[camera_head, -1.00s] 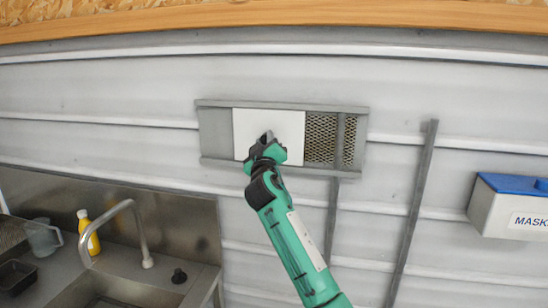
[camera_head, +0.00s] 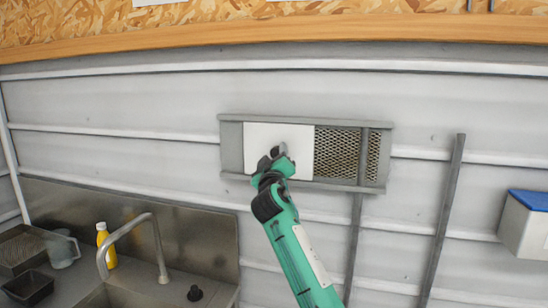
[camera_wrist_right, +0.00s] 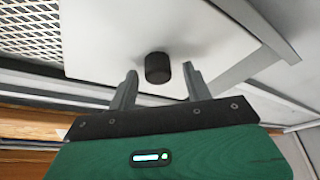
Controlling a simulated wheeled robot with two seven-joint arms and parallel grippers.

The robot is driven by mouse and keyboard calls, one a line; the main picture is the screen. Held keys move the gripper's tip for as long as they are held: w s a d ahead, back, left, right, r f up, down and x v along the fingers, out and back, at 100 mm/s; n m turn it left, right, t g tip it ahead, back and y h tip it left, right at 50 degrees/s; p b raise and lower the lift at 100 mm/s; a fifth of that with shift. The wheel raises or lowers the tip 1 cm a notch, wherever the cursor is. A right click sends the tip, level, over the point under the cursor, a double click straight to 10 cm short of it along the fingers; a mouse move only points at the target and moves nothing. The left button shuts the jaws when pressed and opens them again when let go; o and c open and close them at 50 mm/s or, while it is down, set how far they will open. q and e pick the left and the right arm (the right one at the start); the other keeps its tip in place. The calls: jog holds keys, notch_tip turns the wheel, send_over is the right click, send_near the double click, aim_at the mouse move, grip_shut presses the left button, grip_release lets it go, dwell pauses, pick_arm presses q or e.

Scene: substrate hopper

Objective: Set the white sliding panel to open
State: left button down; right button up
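The white sliding panel (camera_head: 262,137) sits in a grey metal frame (camera_head: 232,117) on the wall. It stands left of centre, with a grey strip bare to its left and mesh (camera_head: 335,150) bare to its right. My right gripper (camera_head: 277,153) is at the panel's lower middle and hides part of it. In the wrist view the panel (camera_wrist_right: 105,40) carries a black round knob (camera_wrist_right: 158,68). The right gripper's fingers (camera_wrist_right: 159,80) are apart, one on each side of the knob, with narrow gaps visible. My left gripper is not in view.
A sink with a curved tap (camera_head: 158,245) and a yellow bottle (camera_head: 106,245) stand at lower left. A white box with a blue lid (camera_head: 530,225) is on the wall at right. A wooden beam (camera_head: 280,50) runs above the frame.

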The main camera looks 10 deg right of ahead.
jog(key=shift+s, duration=0.1)
jog(key=b+v, duration=0.5)
jog(key=v, duration=0.8)
jog(key=shift+s, duration=0.3)
jog(key=shift+f, duration=0.15)
